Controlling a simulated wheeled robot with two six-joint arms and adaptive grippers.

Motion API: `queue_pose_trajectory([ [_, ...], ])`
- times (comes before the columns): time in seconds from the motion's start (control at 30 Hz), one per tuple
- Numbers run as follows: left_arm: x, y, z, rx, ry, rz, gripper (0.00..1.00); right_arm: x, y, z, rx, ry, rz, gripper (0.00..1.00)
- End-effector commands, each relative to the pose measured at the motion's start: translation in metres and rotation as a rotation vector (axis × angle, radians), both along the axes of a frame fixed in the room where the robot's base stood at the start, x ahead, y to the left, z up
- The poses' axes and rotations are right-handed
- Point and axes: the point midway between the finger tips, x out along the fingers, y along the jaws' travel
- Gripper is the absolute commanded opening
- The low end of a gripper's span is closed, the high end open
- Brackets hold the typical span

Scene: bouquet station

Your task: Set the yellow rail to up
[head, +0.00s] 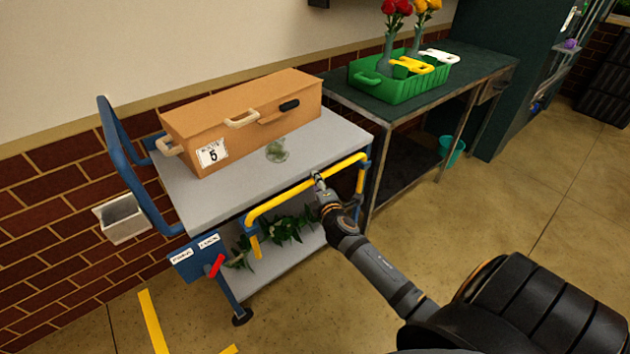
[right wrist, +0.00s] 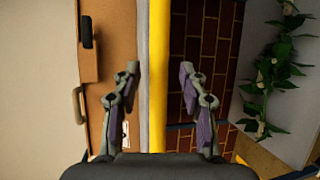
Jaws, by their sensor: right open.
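The yellow rail (head: 290,193) runs along the near long side of the cart, its bar close to the edge of the grey top (head: 215,205), with bent ends pointing down. My right gripper (head: 318,177) is at the rail, right of its middle. In the right wrist view the yellow rail (right wrist: 157,100) passes between the spread fingers of my right gripper (right wrist: 160,75), with a gap on both sides. The gripper is open. My left gripper is out of view.
A cardboard box (head: 245,115) and a small clear object (head: 277,151) sit on the cart top. Green foliage (head: 285,230) lies on the lower shelf. A red lever (head: 217,265) is at the cart's near corner. A dark table with a green crate (head: 400,88) stands behind right. Floor at right is clear.

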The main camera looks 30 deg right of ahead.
Motion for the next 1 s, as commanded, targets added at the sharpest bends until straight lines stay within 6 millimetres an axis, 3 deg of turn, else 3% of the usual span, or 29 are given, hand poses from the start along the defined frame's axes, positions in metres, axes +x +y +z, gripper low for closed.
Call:
queue_pose_trajectory([
  [0.2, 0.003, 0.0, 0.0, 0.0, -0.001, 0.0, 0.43, 0.023, -0.008, -0.005, 0.0, 0.0, 0.0, 0.43],
  [0.5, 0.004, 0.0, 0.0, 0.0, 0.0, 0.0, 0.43, 0.025, -0.008, -0.005, 0.001, 0.001, 0.0, 0.42],
  [0.8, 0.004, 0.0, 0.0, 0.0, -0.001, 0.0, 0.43, 0.025, -0.008, -0.005, 0.001, 0.001, 0.0, 0.01],
  [1.0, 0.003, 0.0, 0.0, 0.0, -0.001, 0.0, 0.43, 0.025, -0.008, -0.005, 0.001, 0.001, 0.0, 0.0],
])
